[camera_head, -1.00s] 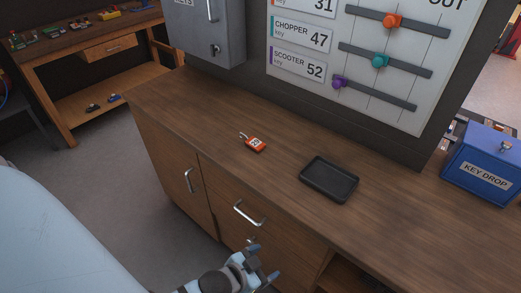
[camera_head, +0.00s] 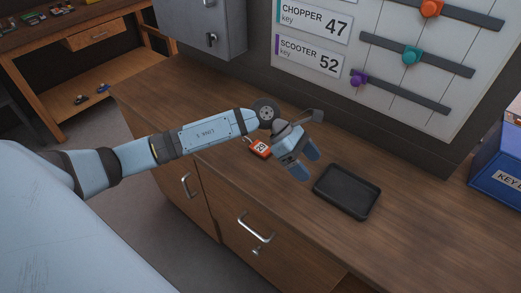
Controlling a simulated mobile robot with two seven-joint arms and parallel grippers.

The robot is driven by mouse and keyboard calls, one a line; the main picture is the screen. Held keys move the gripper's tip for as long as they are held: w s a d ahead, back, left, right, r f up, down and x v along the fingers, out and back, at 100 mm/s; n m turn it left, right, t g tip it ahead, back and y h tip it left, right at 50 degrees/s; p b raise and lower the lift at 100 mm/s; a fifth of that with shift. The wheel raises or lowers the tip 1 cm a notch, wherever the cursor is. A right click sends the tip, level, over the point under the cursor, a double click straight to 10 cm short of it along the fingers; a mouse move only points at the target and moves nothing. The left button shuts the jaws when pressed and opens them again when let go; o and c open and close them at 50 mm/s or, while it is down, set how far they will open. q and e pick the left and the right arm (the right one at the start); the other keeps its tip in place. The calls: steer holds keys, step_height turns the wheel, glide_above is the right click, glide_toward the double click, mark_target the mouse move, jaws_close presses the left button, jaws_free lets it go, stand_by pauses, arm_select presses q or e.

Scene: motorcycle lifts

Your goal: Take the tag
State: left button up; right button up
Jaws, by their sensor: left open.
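An orange tag (camera_head: 260,149) with a white number lies on the wooden counter (camera_head: 420,225). Its upper part is partly hidden by my left arm. My left gripper (camera_head: 309,167) is above the counter, just right of the tag and left of a black tray (camera_head: 347,191). Its blue fingers are apart, point down to the right, and hold nothing. My right gripper does not show.
The empty black tray lies on the counter. Behind stands a board with sliding knobs (camera_head: 411,55) and key labels. A grey cabinet (camera_head: 207,30) hangs above the counter at the back. A blue key drop box (camera_head: 497,170) is at the right.

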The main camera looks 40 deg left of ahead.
arm_select(q)
steer(key=w+a+m+y, duration=0.35)
steer(key=a+y, duration=0.25)
steer(key=a, duration=0.6)
steer(key=y, duration=0.4)
glide_toward(260, 147)
steer(key=f, duration=0.1)
steer(key=f+p, duration=0.1)
steer(key=f, duration=0.1)
steer(key=shift+a, duration=0.35)
steer(key=shift+f, duration=0.6)
steer(key=shift+d+f+p, duration=0.2)
steer(key=shift+f+p, duration=0.1)
steer(key=shift+p, duration=0.05)
steer(key=f, duration=0.1)
steer(key=f+p, duration=0.1)
steer(key=f, duration=0.1)
steer(key=shift+w+d+f, duration=0.15)
steer(key=shift+d+f, duration=0.15)
steer(key=shift+f, duration=0.45)
steer(key=c, duration=1)
